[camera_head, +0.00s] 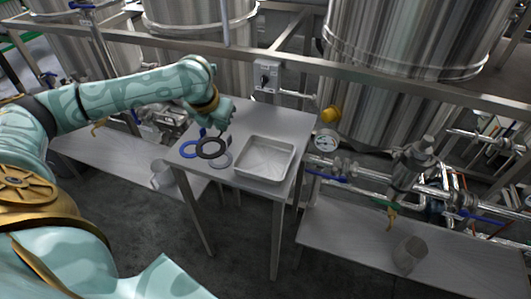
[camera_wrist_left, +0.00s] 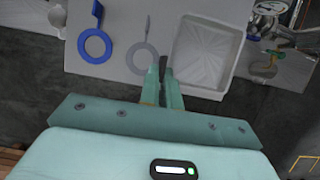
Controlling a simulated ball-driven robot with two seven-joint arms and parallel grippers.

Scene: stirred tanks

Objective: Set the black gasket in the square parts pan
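The black gasket (camera_head: 222,152) is a flat ring, hanging above the table beside the pan in the head view. My left gripper (camera_head: 217,131) is shut on it. In the left wrist view the black gasket (camera_wrist_left: 163,66) shows edge-on as a dark strip between the fingertips (camera_wrist_left: 163,82). The square parts pan (camera_head: 289,152) is a pale metal tray on the table, just right of the gripper. It also shows in the left wrist view (camera_wrist_left: 237,50), and looks empty. My right gripper is not in view.
A blue gasket (camera_head: 185,151) and a grey gasket (camera_head: 225,163) lie on the table (camera_head: 242,113), left of the pan. Steel tanks (camera_head: 400,50) and a rail (camera_head: 350,67) stand behind. A gauge (camera_head: 326,140) and pipework are to the right.

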